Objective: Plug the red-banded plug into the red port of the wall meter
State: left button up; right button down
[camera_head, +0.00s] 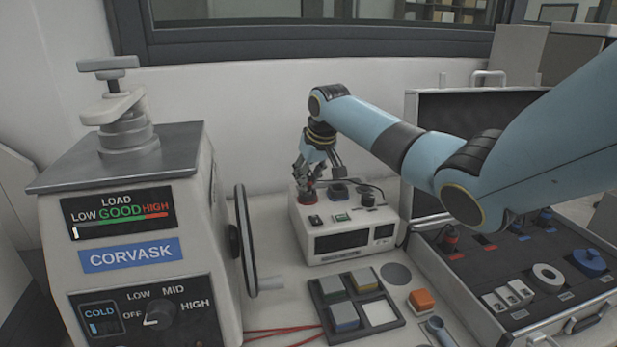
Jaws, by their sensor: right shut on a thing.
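The meter (350,238) is a white box with dark displays on its front, standing on the bench near the wall. Its top has a row of dark round fittings. My right gripper (309,181) points down over the left end of the meter's top, its fingers shut on a small dark plug with red (308,195) at its lower end. The plug is at or just above the meter's top; whether it sits in the red port cannot be told, as the fingers and plug cover that spot. My left gripper is not in view.
A grey CORVASK press (130,215) with a handwheel (246,240) stands at left. A tray of square blocks (328,313) and an orange block (421,300) lie in front of the meter. An open case (480,265) at right holds plugs, including a red one (449,237).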

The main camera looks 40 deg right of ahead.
jog(key=shift+f, duration=0.3)
jog(key=c, duration=0.5)
grip_release()
jog(key=shift+r, duration=0.1)
notch_tip(320, 180, up, 8)
jog(key=p, duration=0.8)
jog(key=shift+f, duration=0.3)
